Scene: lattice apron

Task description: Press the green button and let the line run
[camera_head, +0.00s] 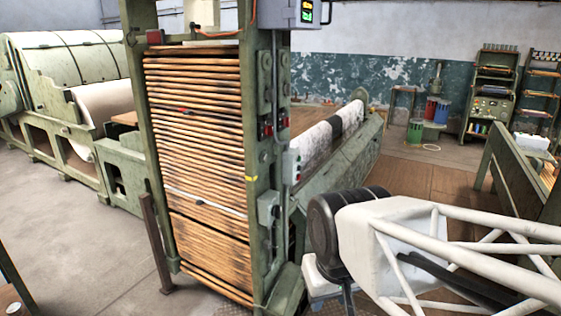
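A small pale grey control box (291,167) is fixed to the right post of the green machine frame. Tiny coloured buttons show along its right edge, one of them reddish; they are too small for me to tell surely which is green. My white lattice arm with a black joint reaches in from the lower right, below and to the right of this box. I cannot make out my gripper's fingers in this view. Slatted wooden lattice (205,130) fills the frame, and I cannot tell whether it is moving.
A larger grey box (306,14) with a lit green display is at the top. Red switches (266,128) and a lower grey box (268,208) sit on the same post. A patterned roll (325,138) lies behind. Grey floor (75,230) is open at left.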

